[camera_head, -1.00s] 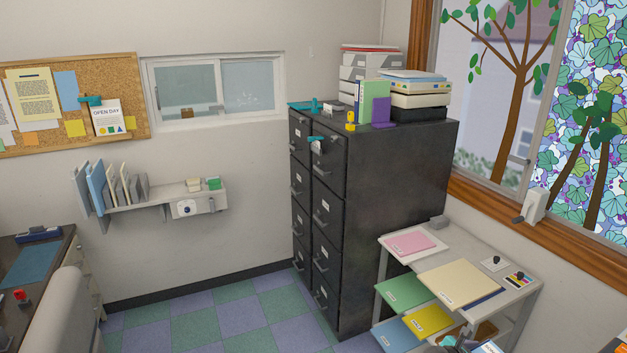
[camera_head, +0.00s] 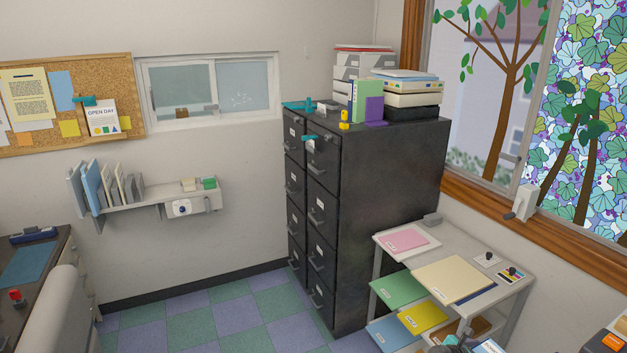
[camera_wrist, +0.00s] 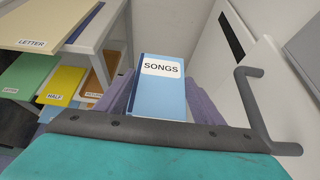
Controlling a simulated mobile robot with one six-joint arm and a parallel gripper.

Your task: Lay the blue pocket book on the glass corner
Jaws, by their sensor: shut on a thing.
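The blue pocket book (camera_wrist: 160,100), with a white label reading SONGS, stands between the two purple-grey fingers of my gripper (camera_wrist: 160,106) in the wrist view. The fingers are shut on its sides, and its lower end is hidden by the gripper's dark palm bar. In the head view, only a small white and blue piece, likely the book (camera_head: 488,348), shows at the bottom edge, beside a grey part of my gripper. I cannot make out a glass corner in either view.
A paper rack (camera_head: 408,256) with coloured sheets stands at the right of the head view, beside a black filing cabinet (camera_head: 385,190). In the wrist view, the rack is at left and a pale panel (camera_wrist: 213,70) at right. Open checkered floor (camera_head: 225,320) lies left of the cabinet.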

